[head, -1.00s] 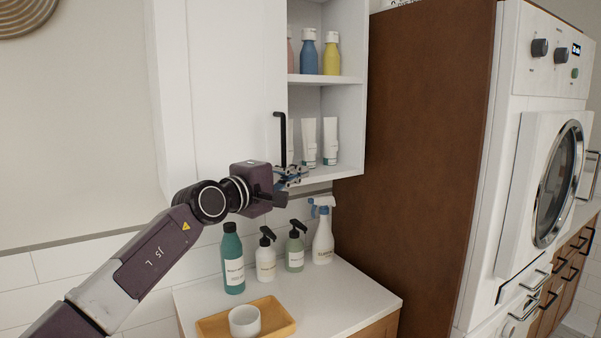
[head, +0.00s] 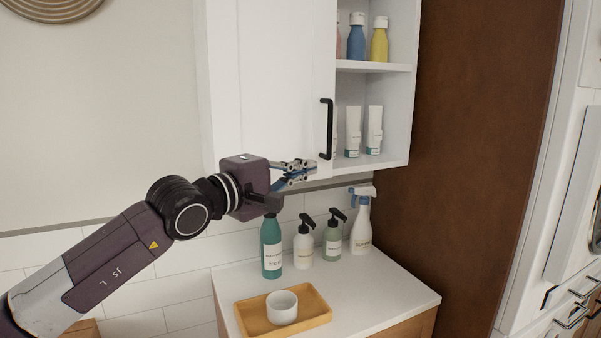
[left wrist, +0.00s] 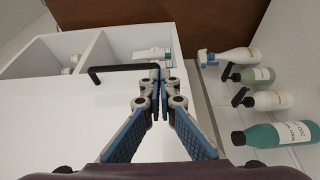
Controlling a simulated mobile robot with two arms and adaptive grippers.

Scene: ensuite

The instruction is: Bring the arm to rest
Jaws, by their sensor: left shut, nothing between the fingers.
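My left gripper (head: 295,172) is shut and empty, in front of the lower part of the white cabinet door (head: 270,85). Its fingertips are a little left of the black door handle (head: 326,128) in the head view. In the left wrist view the shut fingertips (left wrist: 160,75) show close to the handle (left wrist: 120,70); I cannot tell whether they touch it. My left arm (head: 115,255) reaches in from the lower left. My right gripper is in neither view.
Below stand a teal bottle (head: 271,248), two pump bottles and a spray bottle (head: 361,225) on the counter (head: 395,290). A yellow tray (head: 318,305) holds a white cup (head: 282,307). Open shelves (head: 385,68) hold bottles and tubes. A brown panel (head: 480,130) rises at right.

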